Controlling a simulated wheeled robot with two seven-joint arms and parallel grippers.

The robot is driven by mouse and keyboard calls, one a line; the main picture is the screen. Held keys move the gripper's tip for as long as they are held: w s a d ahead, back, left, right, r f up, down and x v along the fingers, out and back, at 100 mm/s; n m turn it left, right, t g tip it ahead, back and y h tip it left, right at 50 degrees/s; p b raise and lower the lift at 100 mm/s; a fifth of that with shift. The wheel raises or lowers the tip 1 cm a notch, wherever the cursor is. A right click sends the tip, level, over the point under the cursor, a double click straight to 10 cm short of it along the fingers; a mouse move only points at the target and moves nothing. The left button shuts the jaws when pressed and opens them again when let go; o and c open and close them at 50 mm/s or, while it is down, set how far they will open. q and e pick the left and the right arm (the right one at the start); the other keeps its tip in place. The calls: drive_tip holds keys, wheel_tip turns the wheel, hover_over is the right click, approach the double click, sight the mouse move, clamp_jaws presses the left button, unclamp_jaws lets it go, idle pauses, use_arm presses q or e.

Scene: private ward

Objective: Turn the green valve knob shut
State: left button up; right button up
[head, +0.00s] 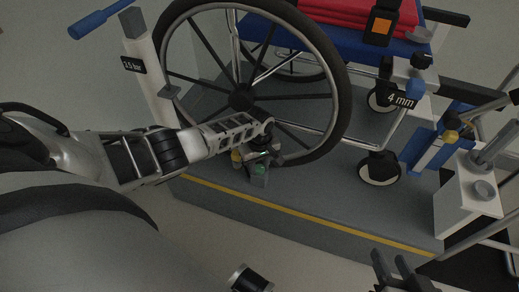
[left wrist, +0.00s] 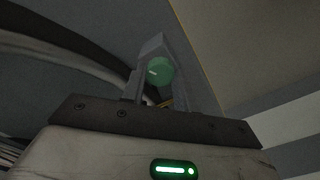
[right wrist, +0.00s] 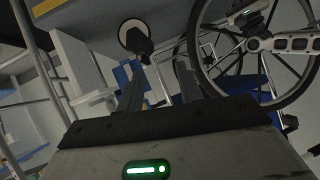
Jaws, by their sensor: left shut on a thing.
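The green valve knob (head: 260,169) shows at the tip of my left gripper, low in front of the large wheel in the head view. In the left wrist view the round green knob (left wrist: 160,71) sits between the two grey fingers, with a pale mark on its face. My left gripper (head: 258,157) is shut on it. The gripper hides much of the fitting around the knob. My right gripper (head: 390,262) is open and empty at the bottom right of the head view, well away from the knob; its spread fingers also show in the right wrist view (right wrist: 160,85).
A wheelchair with a large spoked wheel (head: 240,98) and blue seat (head: 345,40) stands on a grey platform with a yellow edge line (head: 300,213). The wheel is close behind my left gripper. A white post (head: 150,68) with a blue handle stands left; white fixtures (head: 468,190) stand right.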

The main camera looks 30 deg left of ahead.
use_arm(q)
drive_tip(key=shift+s+d+r+n+p, duration=0.15)
drive_tip(key=shift+n+p, duration=0.4)
drive_tip(key=shift+n, duration=0.45)
drive_tip(key=shift+n+p, duration=0.4)
drive_tip(key=shift+n, duration=0.5)
drive_tip(key=n+p, duration=0.1)
drive_tip(key=n, duration=0.2)
drive_tip(key=shift+n, duration=0.3)
drive_tip(key=n, duration=0.3)
drive_tip(key=shift+f, duration=0.2)
drive_tip(key=shift+n+p, duration=0.3)
drive_tip(key=shift+n, duration=0.6)
use_arm(e)
drive_tip(key=shift+s+d+r+g+h, duration=0.2)
drive_tip(key=shift+s+d+r+h, duration=0.05)
drive_tip(key=shift+d+r, duration=0.2)
drive_tip(key=shift+s+d+r+g+h, duration=0.2)
drive_tip(key=shift+s+d+r+h, duration=0.1)
drive_tip(key=shift+d, duration=0.15)
use_arm(q)
drive_tip(key=o, duration=1)
use_arm(e)
drive_tip(key=shift+w+a+r, duration=0.1)
drive_tip(key=shift+r, duration=0.05)
